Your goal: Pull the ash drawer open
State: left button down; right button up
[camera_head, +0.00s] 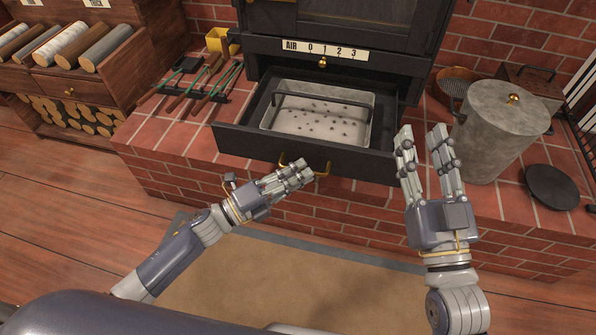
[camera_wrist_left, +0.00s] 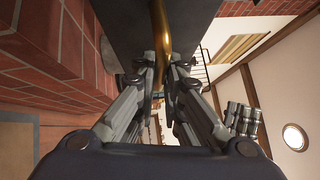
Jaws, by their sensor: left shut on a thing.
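The ash drawer (camera_head: 240,142) is dark and slides out from the base of the black stove (camera_head: 345,55). It stands well open, and a light metal ash pan (camera_head: 318,113) with dark specks sits in it. The drawer has a curved brass handle (camera_head: 325,170) on its front; the handle also shows in the left wrist view (camera_wrist_left: 160,40). My left gripper (camera_head: 302,172) is at this handle, its fingers closed around the brass bar. My right gripper (camera_head: 423,135) is open and empty, fingers pointing up, to the right of the drawer front.
A lidded grey metal bucket (camera_head: 495,130) stands right of the drawer on the brick hearth (camera_head: 175,135), with a black disc (camera_head: 551,187) in front. Fire tools (camera_head: 205,80) lie at left near a yellow container (camera_head: 222,41). The floor before the hearth is clear.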

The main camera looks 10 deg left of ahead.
pick_arm(q)
jog(key=shift+f, duration=0.1)
jog(key=c, duration=1.7)
grip_release()
jog(key=shift+s+a, duration=0.1)
jog(key=v, duration=1.1)
jog(key=shift+s+a, duration=0.25)
jog(key=shift+a, duration=0.05)
